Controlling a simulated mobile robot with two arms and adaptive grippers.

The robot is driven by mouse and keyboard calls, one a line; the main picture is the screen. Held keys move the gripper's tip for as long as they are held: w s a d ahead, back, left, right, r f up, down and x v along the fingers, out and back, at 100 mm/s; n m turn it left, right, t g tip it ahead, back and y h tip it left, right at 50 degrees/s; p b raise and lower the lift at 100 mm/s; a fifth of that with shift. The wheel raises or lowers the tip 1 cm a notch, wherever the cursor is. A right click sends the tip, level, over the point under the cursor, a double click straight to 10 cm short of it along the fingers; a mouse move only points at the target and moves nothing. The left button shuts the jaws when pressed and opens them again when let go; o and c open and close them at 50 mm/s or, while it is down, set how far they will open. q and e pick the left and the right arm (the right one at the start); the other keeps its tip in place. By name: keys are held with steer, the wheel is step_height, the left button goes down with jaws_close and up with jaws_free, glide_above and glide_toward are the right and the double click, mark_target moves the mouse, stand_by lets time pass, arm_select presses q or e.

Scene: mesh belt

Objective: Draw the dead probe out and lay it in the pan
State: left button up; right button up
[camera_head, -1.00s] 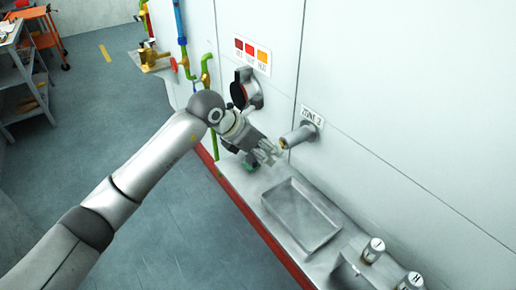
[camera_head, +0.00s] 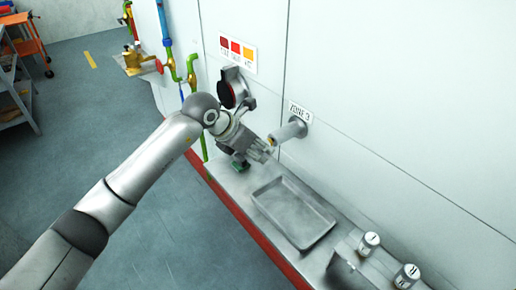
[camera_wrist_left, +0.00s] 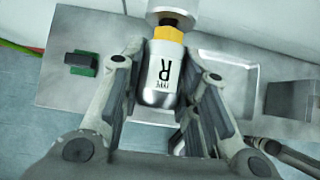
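In the head view this port (camera_head: 289,131) sticks out of the wall under the "ZONE 3" label. My left gripper (camera_head: 268,153) is at the port's mouth. In the wrist view its fingers (camera_wrist_left: 163,95) stand on either side of the probe head and look open; firm contact is not visible. The pan (camera_head: 293,213), a shallow grey metal tray, lies empty on the ledge below. My right gripper is not in view.
A stand with labelled cylinders (camera_head: 369,243) is on the ledge right of the pan. A green block (camera_wrist_left: 82,64) lies on the ledge left of the probe. A dark round fitting (camera_head: 230,92) and coloured pipes (camera_head: 166,25) are on the wall to the left.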

arm_select(q)
steer(key=shift+c, duration=1)
steer(key=shift+s+a, duration=0.1)
steer(key=shift+a, duration=0.05)
steer(key=s+a+b, duration=0.2)
steer(key=s+a, duration=0.5)
steer(key=a, duration=0.2)
steer(key=shift+a+f, duration=0.3)
steer(key=shift+a, duration=0.1)
stand_by(0.8)
steer(key=shift+s, duration=0.1)
